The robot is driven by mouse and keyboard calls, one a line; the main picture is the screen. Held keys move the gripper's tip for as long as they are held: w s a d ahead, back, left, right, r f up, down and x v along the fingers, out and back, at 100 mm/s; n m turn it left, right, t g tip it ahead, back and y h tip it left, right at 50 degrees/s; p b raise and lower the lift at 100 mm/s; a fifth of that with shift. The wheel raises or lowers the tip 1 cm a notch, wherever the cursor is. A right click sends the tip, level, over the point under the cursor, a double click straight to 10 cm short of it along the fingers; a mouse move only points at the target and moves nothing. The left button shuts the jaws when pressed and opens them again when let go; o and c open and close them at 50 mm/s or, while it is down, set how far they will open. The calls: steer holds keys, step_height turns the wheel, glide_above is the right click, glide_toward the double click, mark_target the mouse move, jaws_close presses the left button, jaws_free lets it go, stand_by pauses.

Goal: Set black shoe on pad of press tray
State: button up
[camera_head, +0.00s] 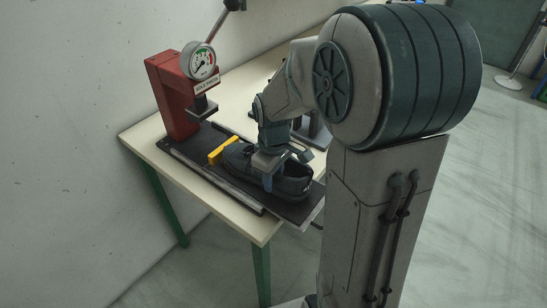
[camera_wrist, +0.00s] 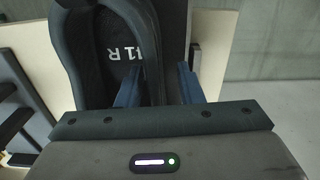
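The black shoe (camera_head: 292,181) lies on the dark press tray (camera_head: 300,211), its toe end at a yellow block (camera_head: 222,150). Any pad under the shoe is hidden by it. In the wrist view the shoe (camera_wrist: 95,60) shows its insole with "41 R" on it. My gripper (camera_head: 272,175) is down at the shoe. In the wrist view its two blue fingers (camera_wrist: 158,88) stand apart, one inside the shoe's opening and one outside, with the side wall between them. I see no clear grip on the wall.
The red press (camera_head: 176,95) with a round gauge (camera_head: 199,61) and a lever stands at the tray's back end. A metal rail (camera_head: 212,180) runs along the tray's left side. The pale table (camera_head: 235,220) has a narrow bare strip in front. Dark fixtures (camera_head: 318,130) stand behind my arm.

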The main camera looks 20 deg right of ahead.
step_height(320, 180, up, 12)
steer(key=r, duration=0.1)
steer(key=s+f+m+t, duration=0.3)
steer(key=s+m, duration=0.4)
steer(key=s, duration=0.6)
steer(key=shift+s+a+f+m, duration=0.25)
steer(key=shift+s+f+m, duration=0.1)
steer(key=shift+f+m, duration=0.05)
